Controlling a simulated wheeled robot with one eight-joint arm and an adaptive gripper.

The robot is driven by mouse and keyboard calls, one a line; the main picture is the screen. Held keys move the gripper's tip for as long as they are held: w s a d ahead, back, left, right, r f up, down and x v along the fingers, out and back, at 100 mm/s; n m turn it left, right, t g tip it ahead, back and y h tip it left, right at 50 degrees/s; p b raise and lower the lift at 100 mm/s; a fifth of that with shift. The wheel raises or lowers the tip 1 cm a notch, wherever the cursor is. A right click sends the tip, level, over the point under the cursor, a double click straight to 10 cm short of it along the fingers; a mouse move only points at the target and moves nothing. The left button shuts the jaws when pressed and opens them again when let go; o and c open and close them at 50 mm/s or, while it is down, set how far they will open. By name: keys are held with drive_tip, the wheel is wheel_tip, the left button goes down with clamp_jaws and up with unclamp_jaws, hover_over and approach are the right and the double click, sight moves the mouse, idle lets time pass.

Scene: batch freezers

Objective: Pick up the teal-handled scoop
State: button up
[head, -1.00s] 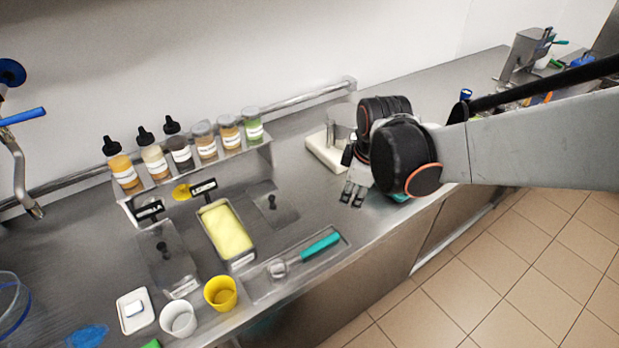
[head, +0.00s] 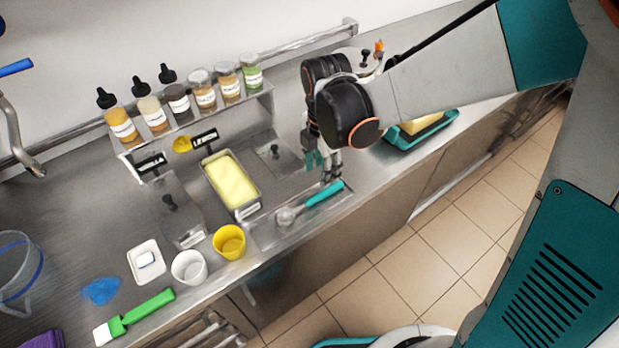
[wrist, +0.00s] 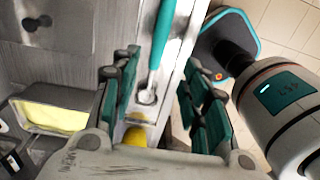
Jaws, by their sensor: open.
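The teal-handled scoop (head: 314,201) lies in a shallow metal tray (head: 262,238) at the counter's front edge, its metal head to the left and its teal handle to the right. My gripper (head: 325,172) is just above and behind the handle's right end in the head view. In the wrist view the scoop (wrist: 160,42) lies between the two spread, teal-padded fingers of my gripper (wrist: 160,88), nearer the left finger, its handle running off the top. The gripper is open and empty. I cannot tell how high it is above the handle.
A yellow cup (head: 229,242) and a white cup (head: 188,267) stand left of the scoop tray. A pan of yellow ice cream (head: 259,201) is behind it. A bottle rack (head: 200,137) stands at the back. A teal tray (head: 447,130) is to the right.

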sight(321, 194)
drive_tip(key=f+b, duration=0.2)
drive_tip(key=f, duration=0.1)
drive_tip(key=f+b, duration=0.2)
drive_tip(key=f, duration=0.2)
drive_tip(key=f+b, duration=0.2)
drive_tip(key=f, duration=0.1)
drive_tip(key=shift+w+d+f+b, duration=0.1)
drive_tip(key=shift+w+f+b, duration=0.2)
drive_tip(key=shift+f, duration=0.1)
drive_tip(key=shift+c, duration=0.3)
clamp_jaws()
